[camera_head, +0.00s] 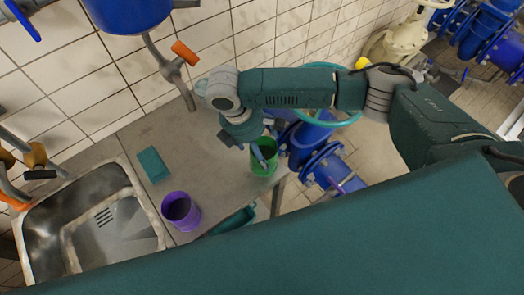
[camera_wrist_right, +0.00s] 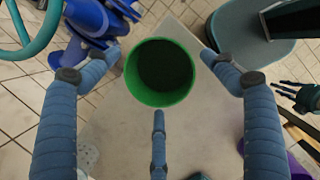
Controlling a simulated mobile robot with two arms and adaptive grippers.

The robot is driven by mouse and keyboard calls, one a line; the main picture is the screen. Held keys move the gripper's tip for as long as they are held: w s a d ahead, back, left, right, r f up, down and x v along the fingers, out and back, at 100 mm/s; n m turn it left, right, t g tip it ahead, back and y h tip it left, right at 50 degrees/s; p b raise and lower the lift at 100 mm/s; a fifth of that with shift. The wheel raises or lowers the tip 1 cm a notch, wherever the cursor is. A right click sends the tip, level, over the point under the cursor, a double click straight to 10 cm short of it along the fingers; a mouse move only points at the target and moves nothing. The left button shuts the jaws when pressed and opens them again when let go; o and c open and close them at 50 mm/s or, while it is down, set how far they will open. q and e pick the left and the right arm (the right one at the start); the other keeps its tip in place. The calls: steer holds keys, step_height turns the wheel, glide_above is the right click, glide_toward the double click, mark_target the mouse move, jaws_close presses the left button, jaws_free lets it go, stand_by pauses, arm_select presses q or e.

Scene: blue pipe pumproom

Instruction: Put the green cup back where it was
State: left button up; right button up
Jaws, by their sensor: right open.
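The green cup (camera_head: 264,163) stands upright near the right edge of the grey counter (camera_head: 225,180). In the right wrist view the green cup (camera_wrist_right: 135,88) shows from above, with a dark inside. My right gripper (camera_head: 249,150) is at the cup, its blue-grey fingers open. In the wrist view the right gripper (camera_wrist_right: 160,65) has two fingers spread to either side of the cup and a third below it, with gaps visible. Finger-like dark parts at the right of the wrist view look like my left gripper (camera_wrist_right: 292,95); their opening is unclear.
A purple cup (camera_head: 181,211) stands near the sink (camera_head: 95,225). A teal sponge-like block (camera_head: 153,164) lies on the counter. A tap (camera_head: 175,65) hangs over the counter by the tiled wall. Blue pipes (camera_head: 318,150) and a teal hose (camera_head: 345,122) lie beyond the counter's right edge.

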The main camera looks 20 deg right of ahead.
steer(key=b+v, duration=0.2)
steer(key=v, duration=0.7)
steer(key=shift+a+r, duration=0.1)
